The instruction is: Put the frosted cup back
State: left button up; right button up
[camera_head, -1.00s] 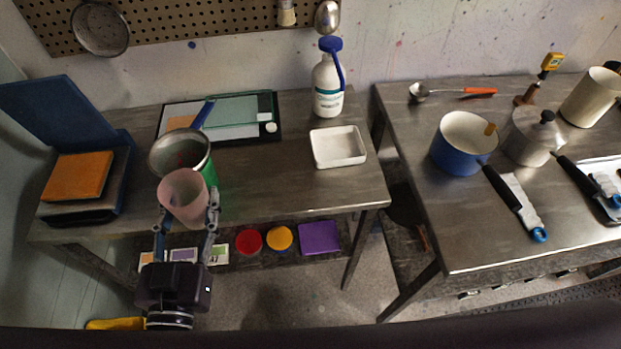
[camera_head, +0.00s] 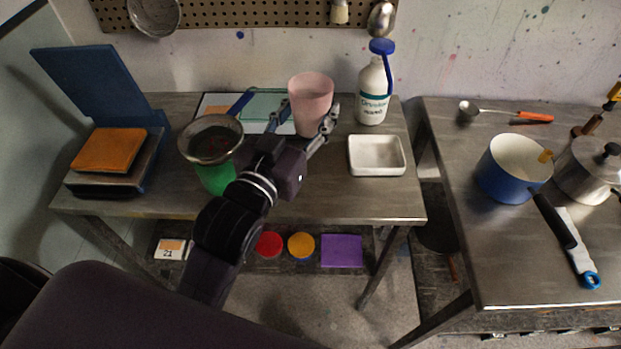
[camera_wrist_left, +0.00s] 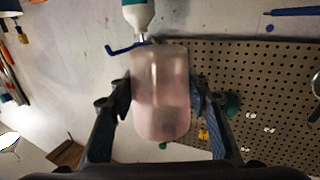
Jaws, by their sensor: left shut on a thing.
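The frosted cup (camera_head: 311,100) is pale pink and translucent. My left gripper (camera_head: 309,128) is shut on it, with one finger on each side, and the cup looks upright in the head view. It appears over the back of the left table, left of the white bottle. In the left wrist view the cup (camera_wrist_left: 161,92) fills the space between the fingers of my left gripper (camera_wrist_left: 161,100). I cannot tell how far its base is above the table. My right gripper is not in view.
A green container with a metal sieve (camera_head: 211,140) stands left of my arm. The white bottle with a blue top (camera_head: 374,88) stands right of the cup. A white tray (camera_head: 377,170) lies in front of it. A blue pot (camera_head: 507,180) is on the right table (camera_head: 460,220).

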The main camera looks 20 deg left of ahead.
pick_arm(q)
notch_tip(320, 180, down, 13)
jog(key=shift+b, duration=0.4)
notch_tip(320, 180, down, 4)
jog(key=shift+f, duration=0.1)
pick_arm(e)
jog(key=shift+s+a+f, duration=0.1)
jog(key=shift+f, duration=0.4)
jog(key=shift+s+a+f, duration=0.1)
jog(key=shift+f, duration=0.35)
pick_arm(q)
jog(key=shift+f, duration=0.1)
jog(key=shift+f+b, duration=0.15)
jog(key=shift+b, duration=0.15)
jog(key=o, duration=1.3)
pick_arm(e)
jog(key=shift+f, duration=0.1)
